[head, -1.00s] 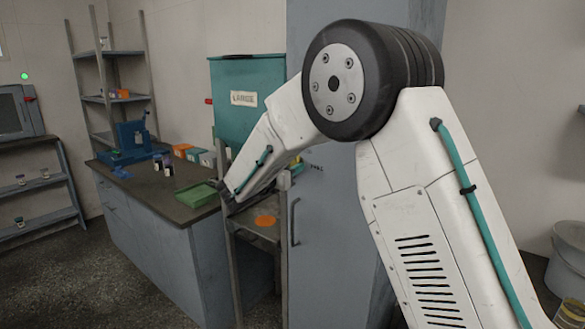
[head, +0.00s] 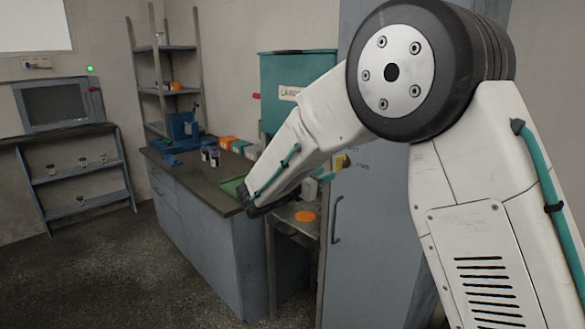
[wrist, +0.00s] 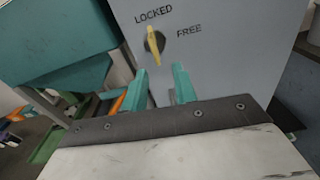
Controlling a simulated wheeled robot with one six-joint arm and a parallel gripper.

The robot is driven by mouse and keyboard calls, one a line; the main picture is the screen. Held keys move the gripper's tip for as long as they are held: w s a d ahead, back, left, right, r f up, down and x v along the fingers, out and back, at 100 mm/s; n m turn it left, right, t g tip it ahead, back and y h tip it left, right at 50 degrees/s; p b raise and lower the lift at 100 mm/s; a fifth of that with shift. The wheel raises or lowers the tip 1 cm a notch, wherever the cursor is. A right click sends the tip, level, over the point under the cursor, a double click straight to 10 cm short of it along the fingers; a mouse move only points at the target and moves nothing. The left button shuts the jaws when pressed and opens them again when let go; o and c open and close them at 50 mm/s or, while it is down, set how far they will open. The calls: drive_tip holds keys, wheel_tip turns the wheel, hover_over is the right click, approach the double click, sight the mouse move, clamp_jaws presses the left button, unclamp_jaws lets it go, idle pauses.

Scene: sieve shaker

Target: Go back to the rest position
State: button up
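My gripper (wrist: 161,75) shows in the wrist view as two teal fingers standing apart, with nothing between them. Beyond the fingers is a grey cabinet face (wrist: 225,70) with a black dial and yellow knob (wrist: 154,44). The knob's handle stands nearly upright, its upper end toward the word LOCKED; FREE is printed to its right. The fingers appear just below the knob, and a gap to the panel is hard to judge. In the head view my arm reaches out bent toward the cabinet (head: 375,230), and its forearm largely hides the gripper.
A teal bin with a label (head: 290,72) is left of the cabinet, above a metal stand bearing an orange disc (head: 305,216). A dark-topped counter (head: 190,175) holds bottles, boxes and a blue device (head: 183,128). Floor at the left (head: 90,260) is clear.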

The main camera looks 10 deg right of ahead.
drive_tip(key=s+d+f+m+g+y, duration=0.2)
drive_tip(key=s+d+m+g, duration=0.15)
drive_tip(key=s, duration=0.35)
drive_tip(key=s+d+f+m+g+y, duration=0.1)
drive_tip(key=s+d+m+g, duration=0.15)
drive_tip(key=s+m, duration=0.35)
drive_tip(key=s+d+f+m+g+y, duration=0.2)
drive_tip(key=s+d+m+g, duration=0.15)
drive_tip(key=s, duration=0.45)
drive_tip(key=s+r+m+y, duration=0.2)
drive_tip(key=s+m+y, duration=0.2)
drive_tip(key=s, duration=0.7)
drive_tip(key=s+r+m+y, duration=0.1)
drive_tip(key=s+m+y, duration=0.4)
drive_tip(key=s, duration=0.7)
drive_tip(key=shift+a+r+m+t, duration=0.4)
drive_tip(key=shift+m+t, duration=0.05)
drive_tip(key=shift+m, duration=0.65)
drive_tip(key=shift+s, duration=0.1)
